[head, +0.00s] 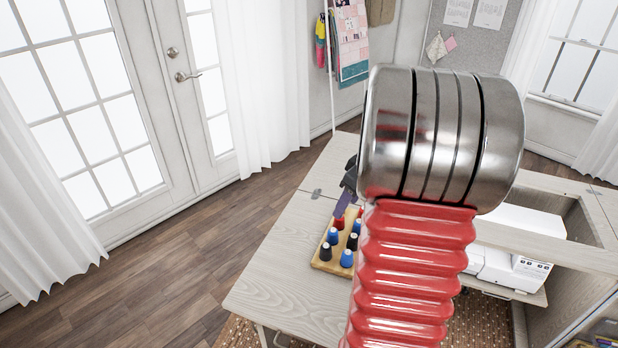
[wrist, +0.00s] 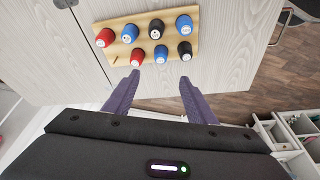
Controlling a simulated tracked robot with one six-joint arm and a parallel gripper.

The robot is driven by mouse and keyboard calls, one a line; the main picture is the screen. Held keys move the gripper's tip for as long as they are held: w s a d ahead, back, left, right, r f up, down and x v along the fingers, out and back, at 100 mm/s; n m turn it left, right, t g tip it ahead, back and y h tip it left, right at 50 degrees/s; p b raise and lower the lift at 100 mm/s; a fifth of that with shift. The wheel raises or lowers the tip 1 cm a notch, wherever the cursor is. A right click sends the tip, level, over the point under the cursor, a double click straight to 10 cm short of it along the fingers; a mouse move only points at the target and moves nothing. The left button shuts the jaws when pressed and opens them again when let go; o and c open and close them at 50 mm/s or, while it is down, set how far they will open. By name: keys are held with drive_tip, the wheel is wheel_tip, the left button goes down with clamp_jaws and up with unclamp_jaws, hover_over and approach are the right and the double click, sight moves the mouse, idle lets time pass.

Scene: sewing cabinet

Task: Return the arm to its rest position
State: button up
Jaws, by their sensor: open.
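My gripper (wrist: 159,78) is open in the wrist view, with its two purple fingers apart and nothing between them. The fingertips point toward a wooden spool rack (wrist: 205,66), just short of its near edge in the picture. The rack holds several red, blue and black spools, and one peg at its left end is bare. In the head view, my metal and red ribbed arm covers the middle. Only a small dark and purple part of my gripper (head: 344,194) shows behind it, above the rack (head: 326,267) on the pale cabinet top. The height of the fingers over the top cannot be told.
A white sewing machine (head: 490,262) sits in the cabinet opening at the right, partly behind my arm. The cabinet top (head: 285,290) is bare left of the rack. Wood floor (head: 170,300) is free at the left. White drawers (wrist: 297,150) stand low at the wrist view's right.

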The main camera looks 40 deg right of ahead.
idle(0.3)
drive_tip(key=s+a+r, duration=0.3)
drive_tip(key=a, duration=0.9)
drive_tip(key=s+a+r+m+t, duration=0.1)
drive_tip(key=s+a+r, duration=0.2)
drive_tip(key=a, duration=0.9)
drive_tip(key=s+a+r+m+t, duration=0.1)
drive_tip(key=s+a+r, duration=0.2)
drive_tip(key=a, duration=0.9)
drive_tip(key=shift+a+r+h, duration=0.3)
drive_tip(key=shift+r, duration=0.9)
